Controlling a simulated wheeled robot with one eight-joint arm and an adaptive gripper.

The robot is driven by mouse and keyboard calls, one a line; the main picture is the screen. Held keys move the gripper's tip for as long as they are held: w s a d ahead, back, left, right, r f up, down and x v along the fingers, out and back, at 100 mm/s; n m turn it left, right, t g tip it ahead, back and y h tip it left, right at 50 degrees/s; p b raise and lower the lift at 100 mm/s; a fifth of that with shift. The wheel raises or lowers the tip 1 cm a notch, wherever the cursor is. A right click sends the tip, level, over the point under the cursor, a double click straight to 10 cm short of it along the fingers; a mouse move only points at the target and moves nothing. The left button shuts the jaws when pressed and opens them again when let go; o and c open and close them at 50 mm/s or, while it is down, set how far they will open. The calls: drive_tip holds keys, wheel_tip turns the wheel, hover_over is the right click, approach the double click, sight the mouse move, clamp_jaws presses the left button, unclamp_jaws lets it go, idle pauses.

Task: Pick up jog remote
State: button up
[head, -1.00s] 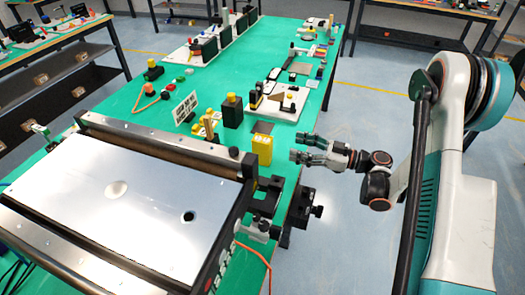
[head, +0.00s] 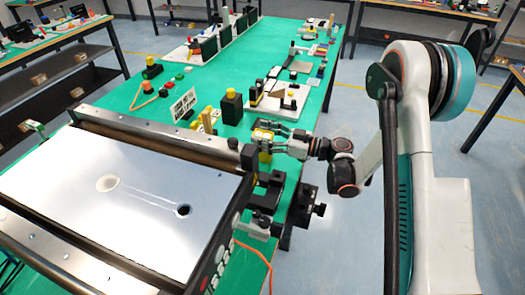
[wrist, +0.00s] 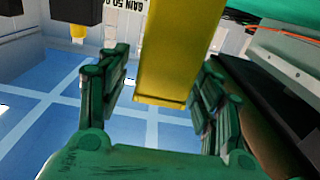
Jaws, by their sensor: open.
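The yellow box-shaped body (head: 263,156), which I take to be the jog remote, stands upright on the green table beside the conveyor's end. My gripper (head: 263,134) is at its upper part and partly hides it in the head view. In the wrist view the yellow body (wrist: 172,50) lies between the two open green fingers of my gripper (wrist: 165,75). A gap shows on its left side; on the right the finger is close, and I cannot tell whether it touches.
A black post with a yellow top (head: 232,107) and a white sign (head: 184,104) stand behind. A black bracket (head: 268,192) sits close in front. Floor is free at right.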

drive_tip(key=shift+a, duration=0.2)
clamp_jaws()
drive_tip(key=shift+r, duration=0.15)
